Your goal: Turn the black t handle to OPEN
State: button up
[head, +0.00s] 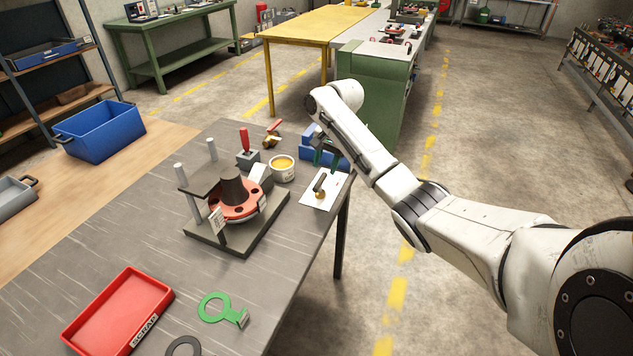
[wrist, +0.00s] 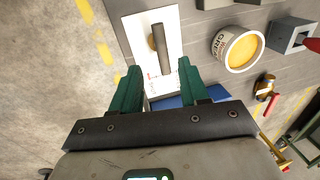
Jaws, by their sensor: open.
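The black T handle (head: 320,184) has a dark bar on a brass stem. It sits on a white plate (head: 329,204) at the table's right edge. In the wrist view the bar (wrist: 162,50) runs up and down the picture, slightly tilted, on the white plate (wrist: 136,22). My gripper (head: 326,152) has green fingers and hangs behind the plate in the head view. In the wrist view my gripper (wrist: 158,66) is open, with the bar's near end between the fingertips. Its height above the bar is unclear.
A yellow-filled tin (head: 282,168) stands left of the plate. A fixture with a red flanged spool (head: 238,205) stands further left. A blue block (head: 312,140) is behind the gripper. A red SCRAP tray (head: 118,310) and green ring (head: 213,307) lie at the front.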

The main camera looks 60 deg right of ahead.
aim_at(320, 181)
jog(key=f, duration=0.3)
jog(key=w+f, duration=0.1)
jog(key=f, duration=0.4)
jog(key=shift+w+a+f, duration=0.1)
jog(key=shift+w+f, duration=0.2)
jog(key=shift+w, duration=0.1)
grip_shut()
